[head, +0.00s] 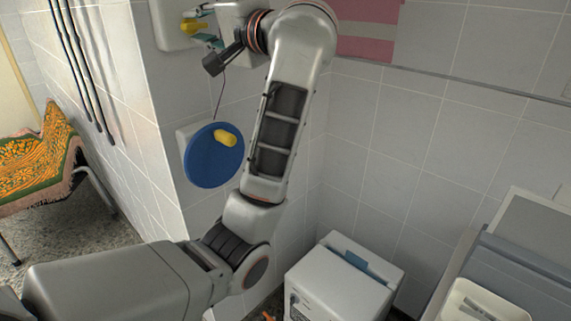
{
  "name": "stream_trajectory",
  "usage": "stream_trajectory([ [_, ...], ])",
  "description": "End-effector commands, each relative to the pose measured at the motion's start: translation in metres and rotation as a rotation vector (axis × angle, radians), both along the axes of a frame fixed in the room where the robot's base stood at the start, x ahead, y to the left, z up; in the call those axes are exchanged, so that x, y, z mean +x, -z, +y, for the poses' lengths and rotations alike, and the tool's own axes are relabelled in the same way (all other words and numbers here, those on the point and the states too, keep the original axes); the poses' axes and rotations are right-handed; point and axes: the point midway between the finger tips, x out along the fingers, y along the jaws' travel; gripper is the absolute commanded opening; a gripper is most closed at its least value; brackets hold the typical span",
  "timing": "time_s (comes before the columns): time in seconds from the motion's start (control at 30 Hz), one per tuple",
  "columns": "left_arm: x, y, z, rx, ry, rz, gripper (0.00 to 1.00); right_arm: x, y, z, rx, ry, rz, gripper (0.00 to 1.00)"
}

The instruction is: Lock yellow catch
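A small yellow part (190,27), which looks like the yellow catch, sits on a white wall fitting (168,32) at the top of the head view. My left arm rises from the lower left and bends over at the top. My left gripper (204,27) is at the yellow part, with what look like its fingertips above and below it. It is too small to tell whether they touch it or whether the catch is locked. My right gripper is not in view.
A blue disc (205,165) with a yellow handle (226,138) is on the wall below. A white box (335,285) stands at the bottom, grey equipment (520,250) at the right. A bench with a patterned towel (40,160) is at the left.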

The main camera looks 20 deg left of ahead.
Motion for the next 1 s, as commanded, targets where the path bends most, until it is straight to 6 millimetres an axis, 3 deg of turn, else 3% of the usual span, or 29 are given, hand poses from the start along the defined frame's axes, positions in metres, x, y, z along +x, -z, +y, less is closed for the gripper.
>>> stream_trajectory([
  [0.37,-0.001,-0.003,0.001,-0.178,-0.001,-0.437,0.24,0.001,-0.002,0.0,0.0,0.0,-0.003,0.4],
  [0.67,-0.002,-0.007,0.001,-0.293,0.0,-0.72,0.24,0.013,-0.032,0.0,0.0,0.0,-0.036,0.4],
  [1.0,-0.019,0.001,-0.051,-0.308,0.004,-0.734,0.24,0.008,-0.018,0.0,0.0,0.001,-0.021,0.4],
])
